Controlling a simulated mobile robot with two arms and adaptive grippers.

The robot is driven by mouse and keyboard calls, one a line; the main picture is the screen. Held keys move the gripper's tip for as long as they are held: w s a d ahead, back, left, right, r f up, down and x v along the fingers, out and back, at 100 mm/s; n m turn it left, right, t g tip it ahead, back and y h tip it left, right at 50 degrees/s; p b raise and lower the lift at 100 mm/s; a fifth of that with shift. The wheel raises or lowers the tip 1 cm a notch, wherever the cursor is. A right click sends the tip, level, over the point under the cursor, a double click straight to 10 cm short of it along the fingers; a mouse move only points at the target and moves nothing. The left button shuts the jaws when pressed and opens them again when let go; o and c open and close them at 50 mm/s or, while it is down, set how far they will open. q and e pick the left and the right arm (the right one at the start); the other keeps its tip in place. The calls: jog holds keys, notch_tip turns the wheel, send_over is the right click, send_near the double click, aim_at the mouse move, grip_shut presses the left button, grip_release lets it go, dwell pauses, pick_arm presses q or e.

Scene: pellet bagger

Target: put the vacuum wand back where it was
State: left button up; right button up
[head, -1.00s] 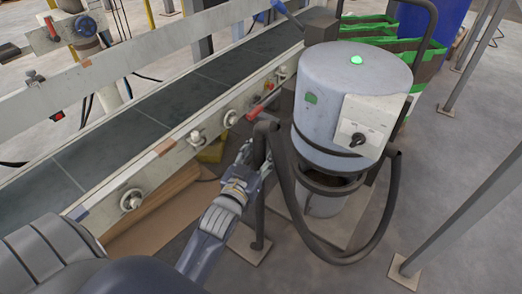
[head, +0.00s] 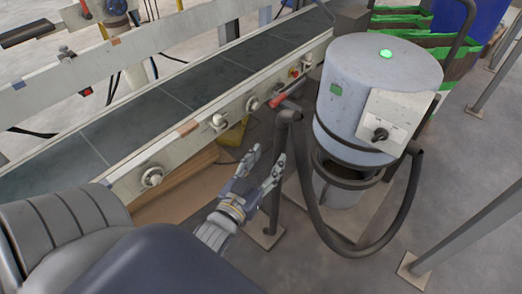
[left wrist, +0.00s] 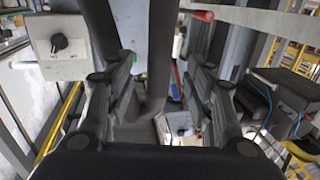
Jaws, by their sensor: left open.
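The vacuum wand, a dark grey tube (head: 276,186), stands upright beside the conveyor, with its bent top joined to a dark hose (head: 313,205). Its lower end is over a small floor plate (head: 267,237); I cannot tell tube from stand there. The hose loops to the grey vacuum drum (head: 372,85). My left gripper (head: 267,163) is open beside the tube, fingers pointing up toward it, nothing held. In the left wrist view, the open fingers (left wrist: 160,75) flank a dark upright tube (left wrist: 160,45) farther ahead. My right gripper is not seen.
Green-edged bins (head: 455,50) stand behind the vacuum. A grey post (head: 470,225) rises at right. Some floor is clear at lower right.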

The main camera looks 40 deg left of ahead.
pick_arm(q)
jog(key=s+d+f+m+g+h, duration=0.1)
jog(key=s+d+f+g, duration=0.2)
jog(key=s+f+g, duration=0.3)
jog(key=s+d+f+m+g+h, duration=0.1)
jog(key=s+d+f+m+g, duration=0.1)
jog(key=s+d+f+g, duration=0.2)
jog(key=s+f+g, duration=0.3)
jog(key=s+g, duration=0.1)
jog(key=s, duration=0.3)
jog(key=shift+s+f, duration=0.1)
dwell(1.7)
